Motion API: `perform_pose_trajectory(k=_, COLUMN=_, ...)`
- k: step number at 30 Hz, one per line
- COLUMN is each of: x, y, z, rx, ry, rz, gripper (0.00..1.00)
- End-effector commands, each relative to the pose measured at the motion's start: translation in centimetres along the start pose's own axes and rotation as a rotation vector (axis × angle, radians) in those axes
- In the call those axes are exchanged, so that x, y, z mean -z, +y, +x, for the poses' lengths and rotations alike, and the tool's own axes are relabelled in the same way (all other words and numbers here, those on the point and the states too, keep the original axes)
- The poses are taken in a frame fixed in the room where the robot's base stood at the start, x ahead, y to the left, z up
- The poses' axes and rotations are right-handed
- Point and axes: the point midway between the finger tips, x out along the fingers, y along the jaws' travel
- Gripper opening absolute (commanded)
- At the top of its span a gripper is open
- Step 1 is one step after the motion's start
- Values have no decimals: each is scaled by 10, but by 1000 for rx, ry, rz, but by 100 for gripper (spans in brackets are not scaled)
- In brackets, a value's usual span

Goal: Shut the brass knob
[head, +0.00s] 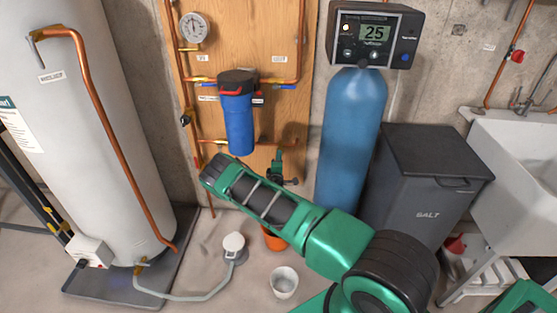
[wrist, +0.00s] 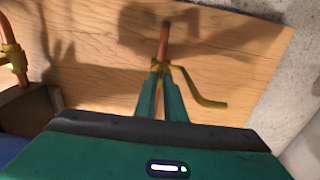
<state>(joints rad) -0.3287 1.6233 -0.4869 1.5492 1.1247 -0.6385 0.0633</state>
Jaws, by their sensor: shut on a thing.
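In the wrist view a brass fitting (wrist: 158,66) sits at the end of a short copper pipe (wrist: 165,38) in front of the wooden panel. A curved brass lever (wrist: 202,98) runs from it down to the right. My gripper (wrist: 161,78) has its two green fingers drawn together on the brass at the foot of the pipe. The fingers hide part of it, so I cannot tell exactly how the knob is turned. In the head view my gripper (head: 279,157) is at the lower part of the panel, and the brass there is too small to make out.
A blue filter housing (head: 238,122) hangs to the left of my gripper. A blue tank (head: 350,135) stands to the right, beside a dark salt bin (head: 425,180). An orange bucket (head: 273,239) and a white bucket (head: 284,282) are on the floor below my arm.

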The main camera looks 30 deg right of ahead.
Motion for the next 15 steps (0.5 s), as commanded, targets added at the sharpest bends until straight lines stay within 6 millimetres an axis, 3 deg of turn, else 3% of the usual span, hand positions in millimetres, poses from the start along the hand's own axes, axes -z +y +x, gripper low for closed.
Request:
perform_pose_trajectory(k=13, x=-5, y=-7, z=-2, rx=12, ry=-9, rz=10, gripper=0)
perform_pose_trajectory(k=15, x=-5, y=-7, z=-2, rx=12, ry=-9, rz=9, gripper=24)
